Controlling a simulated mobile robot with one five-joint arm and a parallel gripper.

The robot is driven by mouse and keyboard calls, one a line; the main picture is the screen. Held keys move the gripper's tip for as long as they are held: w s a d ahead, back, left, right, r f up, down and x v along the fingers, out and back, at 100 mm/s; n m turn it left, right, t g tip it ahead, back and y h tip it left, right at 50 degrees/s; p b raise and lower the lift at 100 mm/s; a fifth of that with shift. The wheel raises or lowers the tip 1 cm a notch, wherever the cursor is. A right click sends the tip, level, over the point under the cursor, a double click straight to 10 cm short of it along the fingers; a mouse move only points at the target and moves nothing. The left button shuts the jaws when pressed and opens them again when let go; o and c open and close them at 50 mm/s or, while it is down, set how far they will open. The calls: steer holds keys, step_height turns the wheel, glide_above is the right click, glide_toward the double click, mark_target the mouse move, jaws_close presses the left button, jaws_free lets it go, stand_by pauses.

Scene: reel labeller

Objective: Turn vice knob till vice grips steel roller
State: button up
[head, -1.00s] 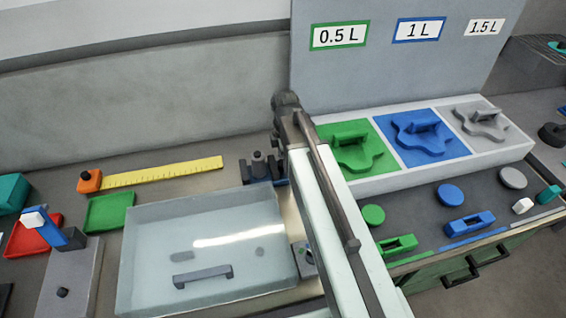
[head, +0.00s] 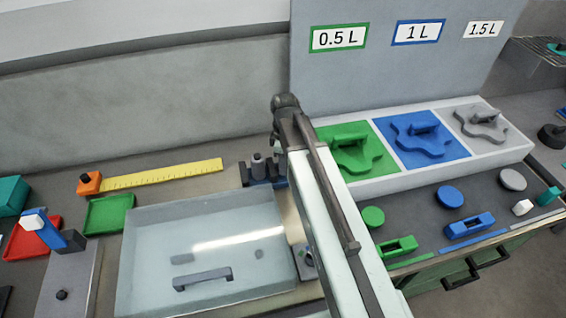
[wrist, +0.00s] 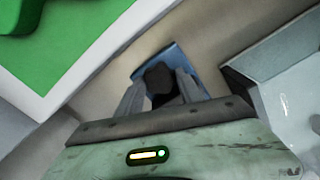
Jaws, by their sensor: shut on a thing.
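The vice (head: 264,174) stands behind the clear-lidded box in the head view, dark with blue parts. The steel roller (head: 258,162) is a small grey upright cylinder at the vice. I cannot tell whether the jaws touch it. In the wrist view, my gripper (wrist: 160,92) is shut on the black vice knob (wrist: 159,76), with a grey finger on each side. Part of the blue vice body (wrist: 178,58) shows beyond the knob. In the head view my arm hides the gripper, the knob and the vice's right end.
The clear-lidded box (head: 140,270) stands in front of the vice. A yellow ruler (head: 165,174) lies to its left. The white tray with green, blue and grey panels (head: 465,175) is right of my arm; its corner (wrist: 75,75) is close in the wrist view.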

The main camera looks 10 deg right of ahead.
steer(key=o, duration=1.4)
step_height(320, 180, up, 8)
steer(key=p, duration=0.8)
steer(key=shift+f, duration=0.1)
